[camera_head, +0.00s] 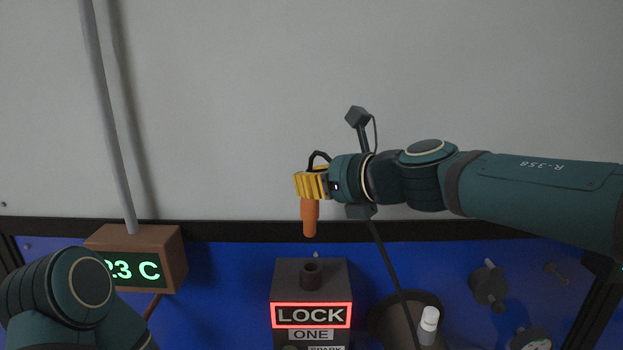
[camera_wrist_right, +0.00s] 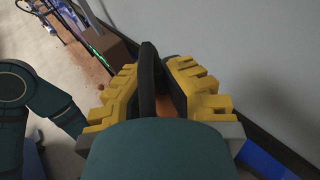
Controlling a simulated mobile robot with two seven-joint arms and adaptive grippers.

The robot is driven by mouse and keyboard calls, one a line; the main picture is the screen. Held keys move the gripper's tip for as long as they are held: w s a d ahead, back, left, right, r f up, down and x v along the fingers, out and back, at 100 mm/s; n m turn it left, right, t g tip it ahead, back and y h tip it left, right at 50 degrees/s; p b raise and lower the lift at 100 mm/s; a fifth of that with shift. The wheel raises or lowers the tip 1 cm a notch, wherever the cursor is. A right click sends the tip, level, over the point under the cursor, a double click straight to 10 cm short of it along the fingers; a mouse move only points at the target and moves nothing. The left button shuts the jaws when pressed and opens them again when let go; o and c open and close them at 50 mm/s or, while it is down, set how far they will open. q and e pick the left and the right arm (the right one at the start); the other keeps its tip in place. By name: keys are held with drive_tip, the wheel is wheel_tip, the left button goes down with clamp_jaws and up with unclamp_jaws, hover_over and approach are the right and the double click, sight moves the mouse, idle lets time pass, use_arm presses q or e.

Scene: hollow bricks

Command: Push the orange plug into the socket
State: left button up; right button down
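The orange plug (camera_head: 310,217) hangs upright below my right gripper (camera_head: 312,184), whose yellow fingers are shut on its top. A dark cable loops up from the plug. The socket (camera_head: 311,272) is a dark round collar on top of a dark box (camera_head: 284,285) with a red-framed LOCK sign. The plug's lower tip is above the socket in the head view, with a gap between them. In the right wrist view, the yellow fingers (camera_wrist_right: 165,92) flank the black cable, and a bit of orange shows between them. My left arm shows at the lower left, but its gripper does not.
A brown box (camera_head: 160,247) with a green temperature display and a grey pole stands to the left. Right of the socket box are a dark round container (camera_head: 385,317), a white-capped bottle (camera_head: 428,325) and dark knobs (camera_head: 488,285) on the blue panel.

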sight(313, 236)
drive_tip(key=shift+d, duration=0.15)
drive_tip(key=shift+f+b, duration=0.55)
wheel_tip(313, 236, down, 5)
drive_tip(key=b, duration=0.4)
drive_tip(key=shift+r, duration=0.15)
idle(1.2)
drive_tip(key=shift+f+b, duration=2)
drive_tip(key=shift+f, duration=0.25)
drive_tip(key=c, duration=1.1)
unclamp_jaws()
drive_tip(key=shift+o, duration=0.2)
